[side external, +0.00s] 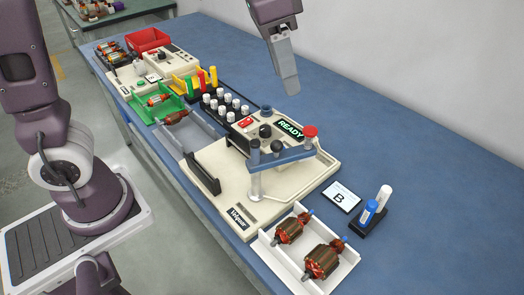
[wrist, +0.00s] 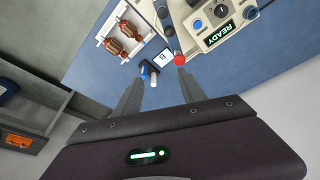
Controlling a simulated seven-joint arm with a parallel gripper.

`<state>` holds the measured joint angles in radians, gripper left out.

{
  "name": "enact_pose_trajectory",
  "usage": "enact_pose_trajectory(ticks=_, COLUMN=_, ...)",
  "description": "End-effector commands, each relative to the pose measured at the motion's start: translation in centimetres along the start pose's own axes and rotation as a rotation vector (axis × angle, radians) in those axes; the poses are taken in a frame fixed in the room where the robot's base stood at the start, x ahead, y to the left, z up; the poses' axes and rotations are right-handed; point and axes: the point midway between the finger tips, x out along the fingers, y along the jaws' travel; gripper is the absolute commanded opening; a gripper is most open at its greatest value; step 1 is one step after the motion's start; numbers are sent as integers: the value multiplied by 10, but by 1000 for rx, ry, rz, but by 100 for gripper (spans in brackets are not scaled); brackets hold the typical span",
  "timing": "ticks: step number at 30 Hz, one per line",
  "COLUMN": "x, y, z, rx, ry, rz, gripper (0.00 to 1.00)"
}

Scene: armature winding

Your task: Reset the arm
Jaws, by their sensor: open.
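The cream winding machine (side external: 212,188) stands on the blue bench, with its display reading READY (side external: 290,130). A blue-grey arm (side external: 285,158) lies across its front on a pale post and carries a red knob (side external: 310,132) at its right end. In the wrist view, the red knob (wrist: 179,60) shows near my right finger, with the READY display (wrist: 222,35) above it. My gripper (side external: 291,90) is open and empty, high above the back of the machine and apart from it. Its fingers (wrist: 160,92) show spread in the wrist view.
A white tray (side external: 262,250) with two copper-wound armatures is in front. Card B (side external: 341,197) and a holder with blue and white pens (side external: 370,222) stand to the right. A second machine (side external: 130,75), bins and bobbins are farther back. The bench's right side is clear.

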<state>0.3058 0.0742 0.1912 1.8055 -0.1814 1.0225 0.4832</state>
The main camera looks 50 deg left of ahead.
Motion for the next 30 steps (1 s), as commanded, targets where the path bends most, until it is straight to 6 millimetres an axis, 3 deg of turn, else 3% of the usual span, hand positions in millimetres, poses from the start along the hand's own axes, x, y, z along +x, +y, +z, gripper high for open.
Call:
enact_pose_trajectory(ticks=1, x=-23, y=2, z=34, rx=-80, ry=41, rz=-22, gripper=48)
enact_pose_trajectory(ticks=4, x=-45, y=10, z=100, rx=-233, ry=107, rz=-84, gripper=48)
enact_pose_trajectory(ticks=6, x=-47, y=18, z=139, rx=-322, ry=146, rz=-130, gripper=48)
enact_pose_trajectory(ticks=10, x=-38, y=27, z=187, rx=-434, ry=195, rz=-201, gripper=48)
enact_pose_trajectory(ticks=15, x=-30, y=30, z=206, rx=-482, ry=214, rz=-232, gripper=48)
enact_pose_trajectory(ticks=30, x=-30, y=30, z=205, rx=-479, ry=213, rz=-230, gripper=48)
